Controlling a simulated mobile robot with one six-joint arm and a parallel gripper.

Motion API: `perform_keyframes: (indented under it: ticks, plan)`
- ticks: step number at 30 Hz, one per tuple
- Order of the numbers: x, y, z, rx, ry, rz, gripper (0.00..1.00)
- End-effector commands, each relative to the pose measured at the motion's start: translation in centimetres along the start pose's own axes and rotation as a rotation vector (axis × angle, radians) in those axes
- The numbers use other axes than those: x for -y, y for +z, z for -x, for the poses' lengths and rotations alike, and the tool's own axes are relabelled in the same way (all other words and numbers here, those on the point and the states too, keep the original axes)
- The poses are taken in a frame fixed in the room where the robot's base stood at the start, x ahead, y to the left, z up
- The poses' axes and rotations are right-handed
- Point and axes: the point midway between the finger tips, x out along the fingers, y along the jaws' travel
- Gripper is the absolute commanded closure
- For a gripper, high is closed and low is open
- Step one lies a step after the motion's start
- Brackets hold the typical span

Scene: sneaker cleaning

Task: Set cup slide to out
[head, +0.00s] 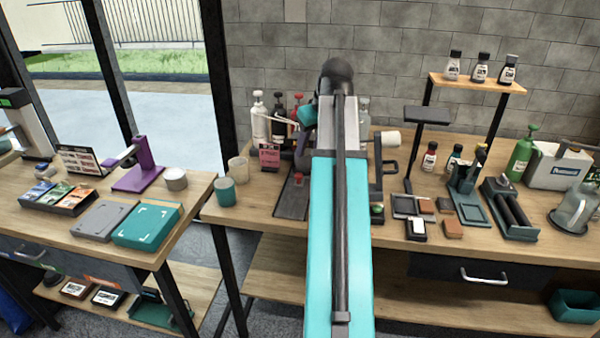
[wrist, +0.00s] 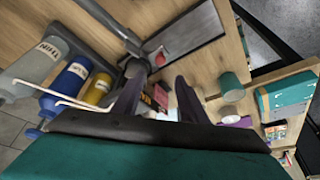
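No part is marked as the cup slide, so I cannot tell which piece it is. A grey machine stands on the workbench, largely hidden behind my arm in the head view; its dark base plate (head: 291,202) carries a small red knob (head: 298,177). In the wrist view the plate (wrist: 205,30) and red knob (wrist: 160,59) lie beyond the fingers, beside a grey metal column and arm (wrist: 108,22). My gripper (wrist: 158,84) is open, its two dark fingers apart with nothing visibly held. In the head view its fingers (head: 303,150) are partly hidden above the plate.
Pump bottles (head: 259,115) and a pink card (head: 269,157) stand close by. Labelled bottles (wrist: 70,78) crowd the wrist view's left. Two cups, one teal (head: 225,191), stand left of the plate. Small blocks and tools (head: 470,205) fill the bench's right.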

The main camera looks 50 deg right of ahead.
Motion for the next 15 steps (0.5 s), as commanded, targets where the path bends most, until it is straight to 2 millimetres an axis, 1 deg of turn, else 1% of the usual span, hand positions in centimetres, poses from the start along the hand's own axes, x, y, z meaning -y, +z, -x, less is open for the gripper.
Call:
perform_keyframes:
  ticks: [15]
  plan:
    - [0.0,0.1,-6.0,0.002,-0.001,0.0,0.61]
